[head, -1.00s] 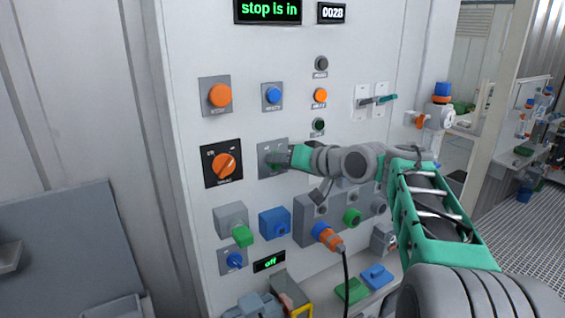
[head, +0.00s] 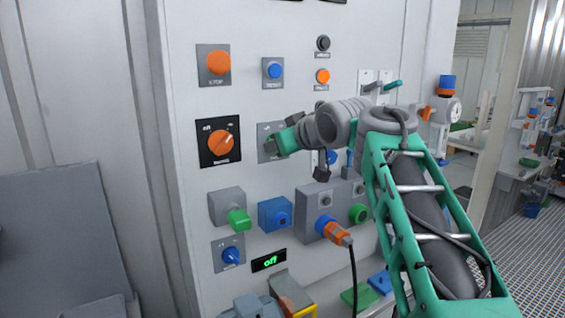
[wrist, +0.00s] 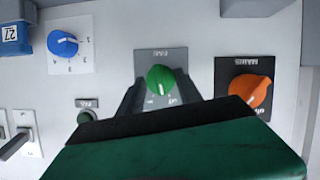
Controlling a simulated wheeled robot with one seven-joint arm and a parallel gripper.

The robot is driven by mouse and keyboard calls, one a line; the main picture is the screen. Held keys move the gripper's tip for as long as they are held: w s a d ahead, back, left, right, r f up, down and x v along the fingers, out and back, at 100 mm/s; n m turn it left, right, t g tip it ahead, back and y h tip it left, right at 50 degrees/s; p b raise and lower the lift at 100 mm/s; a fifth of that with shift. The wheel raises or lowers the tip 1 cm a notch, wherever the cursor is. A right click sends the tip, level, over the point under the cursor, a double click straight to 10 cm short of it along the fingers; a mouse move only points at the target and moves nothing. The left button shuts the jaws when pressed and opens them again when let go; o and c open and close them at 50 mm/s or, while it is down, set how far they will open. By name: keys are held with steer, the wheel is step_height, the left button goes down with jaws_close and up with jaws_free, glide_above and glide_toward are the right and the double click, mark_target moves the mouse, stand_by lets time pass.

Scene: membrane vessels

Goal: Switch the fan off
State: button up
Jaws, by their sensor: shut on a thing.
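The fan switch is a round green knob (wrist: 160,79) on a grey plate, with its label upside down in the wrist view. The dark fingers of my gripper (wrist: 157,92) stand on either side of this knob and are shut on it. The knob's white mark points roughly down in the wrist view; the small position words are partly hidden by the fingers. In the head view, my gripper (head: 275,143) reaches the fan plate (head: 264,129) from the right and hides most of the knob.
An orange mains knob (head: 221,143) sits close left of the fan plate. A blue reset button (head: 273,70) is above. A blue box (head: 275,214) and a connector box with an orange plug (head: 337,235) are below. A small display (head: 268,261) reads "off".

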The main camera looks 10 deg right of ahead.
steer(key=n+b, duration=0.1)
steer(key=b, duration=0.1)
steer(key=n+t+h+b, duration=0.1)
steer(key=b, duration=0.2)
steer(key=shift+a+n+h, duration=0.15)
steer(key=shift+n+h, duration=0.15)
steer(key=shift+n, duration=0.1)
steer(key=o, duration=1.3)
steer(key=shift+o, duration=0.2)
steer(key=v, duration=0.7)
steer(key=shift+s+b, duration=0.35)
steer(key=shift+b, duration=0.05)
